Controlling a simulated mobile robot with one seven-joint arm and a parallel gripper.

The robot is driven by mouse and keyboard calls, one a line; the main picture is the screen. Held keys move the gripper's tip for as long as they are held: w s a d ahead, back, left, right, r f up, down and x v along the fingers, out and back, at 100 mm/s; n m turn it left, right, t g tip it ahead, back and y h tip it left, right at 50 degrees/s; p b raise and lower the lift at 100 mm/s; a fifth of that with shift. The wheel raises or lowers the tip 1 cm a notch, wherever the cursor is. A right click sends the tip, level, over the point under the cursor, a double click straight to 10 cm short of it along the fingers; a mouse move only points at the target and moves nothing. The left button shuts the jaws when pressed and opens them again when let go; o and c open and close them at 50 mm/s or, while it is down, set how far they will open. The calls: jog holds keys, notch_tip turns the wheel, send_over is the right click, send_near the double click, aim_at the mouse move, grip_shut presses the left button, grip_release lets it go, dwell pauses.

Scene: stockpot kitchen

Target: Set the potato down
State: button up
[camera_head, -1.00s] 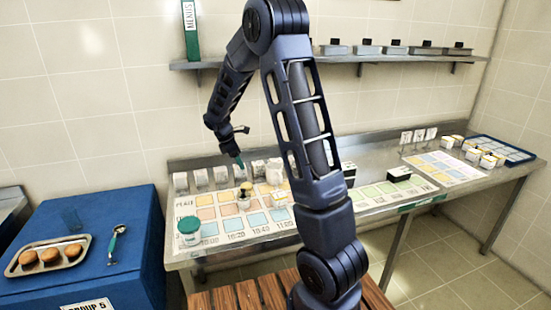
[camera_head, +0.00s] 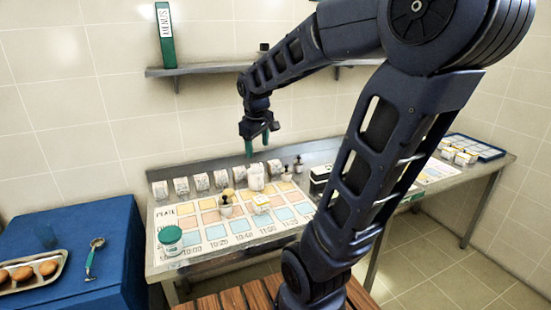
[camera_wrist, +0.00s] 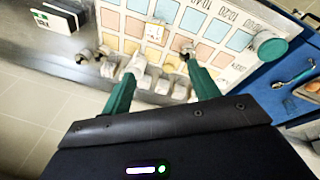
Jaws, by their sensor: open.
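A small yellowish, rounded thing, which looks like the potato (camera_head: 229,192), rests at a small cup or holder (camera_head: 226,208) on the coloured sheet (camera_head: 190,232). I cannot tell whether it sits in the cup or just behind it. My gripper (camera_head: 257,147) hangs in the air above the back of the bench, with its two green fingers apart and nothing between them. It is above and to the right of the potato, clear of it. In the wrist view the open fingers (camera_wrist: 160,88) point towards the sheet; the potato is not clear there.
A white tub (camera_head: 256,178) and several white packets (camera_head: 181,186) stand along the sheet's back edge. A green-lidded jar (camera_head: 171,240) stands at its front left. A tray (camera_head: 62,268) of brown round items and a metal-ended tool (camera_head: 92,257) lie on the blue cabinet. A shelf (camera_head: 200,70) runs above.

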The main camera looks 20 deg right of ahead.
jog(key=s+d+m+t+y, duration=0.1)
jog(key=s+m, duration=0.5)
jog(key=s, duration=0.6)
jog(key=shift+s+r+t, duration=0.3)
jog(key=shift+r+t, duration=0.1)
